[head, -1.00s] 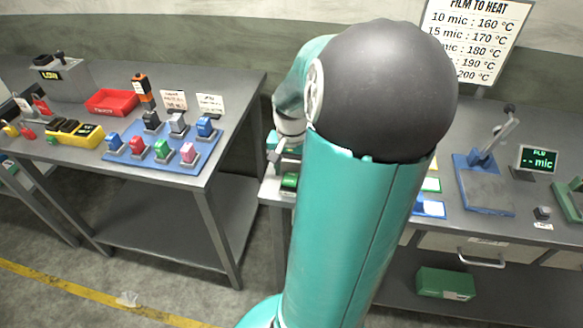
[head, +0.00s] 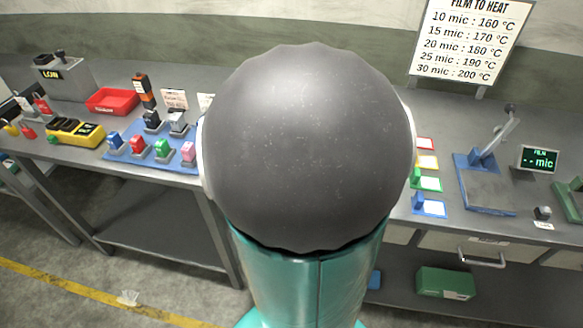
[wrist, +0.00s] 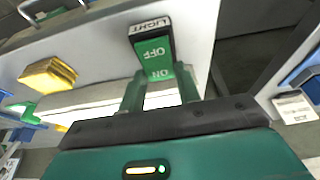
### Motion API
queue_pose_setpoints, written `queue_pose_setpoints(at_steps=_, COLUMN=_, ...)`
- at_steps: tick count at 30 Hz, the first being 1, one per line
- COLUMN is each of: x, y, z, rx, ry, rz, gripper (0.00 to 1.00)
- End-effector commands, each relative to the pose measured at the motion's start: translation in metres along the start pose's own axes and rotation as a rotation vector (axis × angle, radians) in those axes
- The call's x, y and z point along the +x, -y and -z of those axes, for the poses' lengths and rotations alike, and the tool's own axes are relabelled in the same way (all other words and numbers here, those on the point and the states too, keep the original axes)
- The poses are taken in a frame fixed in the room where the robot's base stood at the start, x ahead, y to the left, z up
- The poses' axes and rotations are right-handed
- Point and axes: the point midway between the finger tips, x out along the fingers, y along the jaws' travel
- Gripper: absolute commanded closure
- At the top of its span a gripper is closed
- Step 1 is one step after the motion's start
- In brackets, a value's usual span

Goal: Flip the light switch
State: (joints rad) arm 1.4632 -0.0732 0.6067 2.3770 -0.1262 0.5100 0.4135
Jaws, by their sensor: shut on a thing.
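The light switch (wrist: 152,48) is a black housing with a green rocker marked OFF and ON, under a LIGHT label, on a pale panel in the wrist view. My gripper (wrist: 161,77) has its two green fingers on either side of the rocker's ON end and is shut on the switch. The OFF part stays in sight beyond the fingertips. I cannot tell clearly which side of the rocker is pressed in. In the head view my own arm hides the switch and my gripper.
A yellow block (wrist: 47,76) sits left of the switch in the wrist view. In the head view, a left bench holds a blue board (head: 125,160) of coloured switches and a red tray (head: 112,100). A blue press (head: 487,185) and a display (head: 538,158) stand on the right bench.

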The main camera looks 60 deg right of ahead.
Motion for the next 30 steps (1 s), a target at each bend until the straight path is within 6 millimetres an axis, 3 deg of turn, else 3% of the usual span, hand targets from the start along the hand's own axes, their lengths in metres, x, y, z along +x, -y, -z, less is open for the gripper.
queue_pose_setpoints(at_steps=12, x=-0.0001, y=-0.0002, z=-0.0017, rx=0.000, ry=-0.029, rz=0.002, gripper=0.90)
queue_pose_setpoints(at_steps=13, x=-0.0001, y=-0.0002, z=-0.0017, rx=0.000, ry=-0.028, rz=0.002, gripper=0.63)
queue_pose_setpoints(at_steps=16, x=-0.0002, y=-0.0002, z=-0.0016, rx=0.000, ry=-0.028, rz=0.002, gripper=0.45)
queue_pose_setpoints(at_steps=30, x=-0.0047, y=0.0017, z=0.0027, rx=0.000, ry=-0.030, rz=0.002, gripper=0.45)
